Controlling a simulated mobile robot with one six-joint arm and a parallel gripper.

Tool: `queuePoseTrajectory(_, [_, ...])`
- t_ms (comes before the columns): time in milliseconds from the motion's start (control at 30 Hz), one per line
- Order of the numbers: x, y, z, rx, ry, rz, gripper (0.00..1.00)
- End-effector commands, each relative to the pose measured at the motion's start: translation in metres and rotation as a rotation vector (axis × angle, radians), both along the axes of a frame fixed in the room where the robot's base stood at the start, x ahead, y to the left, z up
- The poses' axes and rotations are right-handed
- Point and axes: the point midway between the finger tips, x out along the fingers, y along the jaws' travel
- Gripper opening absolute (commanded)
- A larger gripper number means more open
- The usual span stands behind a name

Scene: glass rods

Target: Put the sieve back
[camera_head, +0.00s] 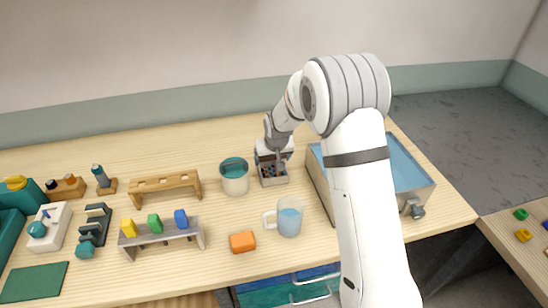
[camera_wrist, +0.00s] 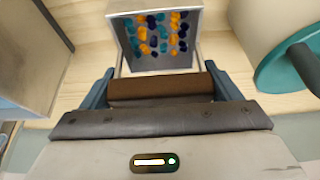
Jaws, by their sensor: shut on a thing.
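My gripper (camera_head: 273,157) points down at the middle of the workbench. In the wrist view its fingers are shut on the brown handle (camera_wrist: 160,88) of the sieve. Thin metal arms run from this handle to a grey square box (camera_wrist: 126,42) that I take for the sieve. The box also shows in the head view (camera_head: 274,182), just below my gripper. Orange, blue and teal beads (camera_wrist: 158,34) show inside it. I cannot tell whether the box touches the bench.
A teal-lidded pot (camera_head: 235,182) stands close left of the box. A large grey bin with blue inside (camera_head: 402,165) stands to the right, partly behind my arm. A mug of blue liquid (camera_head: 289,220) and an orange block (camera_head: 243,242) are in front. A wooden rack (camera_head: 166,184) stands further left.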

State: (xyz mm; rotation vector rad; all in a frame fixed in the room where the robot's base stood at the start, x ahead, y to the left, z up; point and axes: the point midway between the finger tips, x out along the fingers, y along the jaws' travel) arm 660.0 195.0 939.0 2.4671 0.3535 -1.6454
Motion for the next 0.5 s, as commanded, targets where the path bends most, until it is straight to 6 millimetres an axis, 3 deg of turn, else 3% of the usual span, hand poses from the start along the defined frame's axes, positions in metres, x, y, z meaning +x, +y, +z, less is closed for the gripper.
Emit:
queuePoseTrajectory(100, [0.0003,-0.0002,-0.0040,0.000,-0.001,0.000,0.53])
queuePoseTrajectory(133, [0.0001,-0.0003,-0.0027,0.000,0.000,0.000,0.86])
queuePoseTrajectory(300, [0.0001,-0.0006,-0.0023,0.000,0.001,-0.001,1.00])
queuePoseTrajectory(500, [0.0002,-0.0009,-0.0021,0.000,0.001,-0.001,1.00])
